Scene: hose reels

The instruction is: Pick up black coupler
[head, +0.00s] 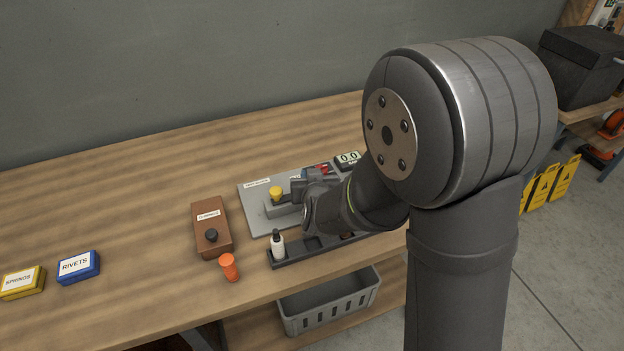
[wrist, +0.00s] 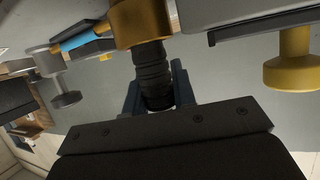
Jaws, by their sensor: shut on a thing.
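In the wrist view the black coupler (wrist: 153,75) is a dark ribbed cylinder between the two blue-grey fingers of my gripper (wrist: 156,98). My gripper is shut on it. Its far end meets a gold-coloured fitting (wrist: 140,22); I cannot tell whether the two are joined or only touching. In the head view my gripper (head: 297,190) is low over the grey plate (head: 252,198) on the bench, just right of a yellow knob (head: 276,192) on a grey block. The coupler is hidden there behind my gripper and arm.
A dark tray (head: 290,262) with a white bottle (head: 278,243) lies in front.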

